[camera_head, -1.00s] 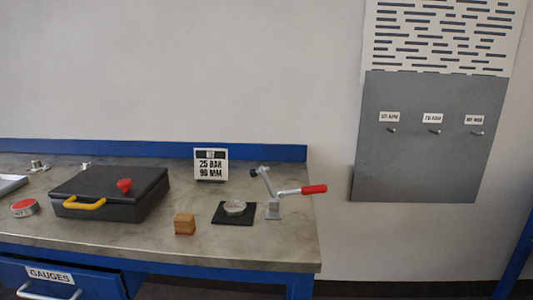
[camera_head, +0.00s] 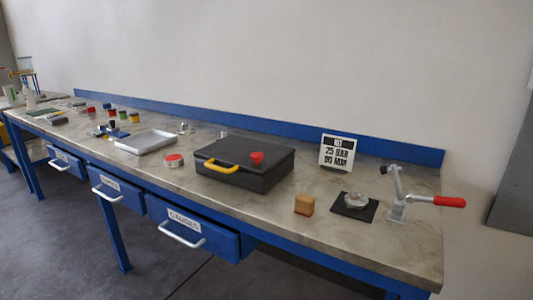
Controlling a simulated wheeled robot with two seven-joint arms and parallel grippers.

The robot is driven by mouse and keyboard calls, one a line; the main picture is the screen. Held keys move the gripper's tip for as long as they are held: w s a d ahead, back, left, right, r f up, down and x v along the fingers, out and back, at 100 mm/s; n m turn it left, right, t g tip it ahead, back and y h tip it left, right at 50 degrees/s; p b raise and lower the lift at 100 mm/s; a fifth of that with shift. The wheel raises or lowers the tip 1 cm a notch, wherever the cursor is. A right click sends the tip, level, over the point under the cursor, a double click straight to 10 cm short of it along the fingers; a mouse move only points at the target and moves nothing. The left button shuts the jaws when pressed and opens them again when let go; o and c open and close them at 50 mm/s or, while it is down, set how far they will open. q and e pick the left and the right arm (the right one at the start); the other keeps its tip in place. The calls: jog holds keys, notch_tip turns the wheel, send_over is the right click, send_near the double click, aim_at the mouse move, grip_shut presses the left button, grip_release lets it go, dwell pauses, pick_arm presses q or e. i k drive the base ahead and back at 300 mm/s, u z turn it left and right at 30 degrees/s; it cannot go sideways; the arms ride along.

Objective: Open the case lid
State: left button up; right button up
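A dark grey case (camera_head: 247,163) lies on the workbench, right of its middle. Its lid is shut. Neither of my grippers shows in the head view.
A red-ringed round tin (camera_head: 174,161) and a silver tray (camera_head: 146,142) lie left of the case. A wooden block (camera_head: 304,205), a black pad (camera_head: 355,207), a red-handled toggle clamp (camera_head: 410,199) and a sign (camera_head: 337,152) are to its right. The gauges drawer (camera_head: 190,226) stands somewhat out below.

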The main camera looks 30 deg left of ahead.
aim_at(234, 152)
jog(key=u, duration=0.9)
jog(key=k, duration=1.2)
jog(key=u, duration=0.05)
jog(key=i, duration=1.05)
jog(key=u, duration=0.55)
jog(key=i, duration=0.6)
jog(key=u, duration=0.6)
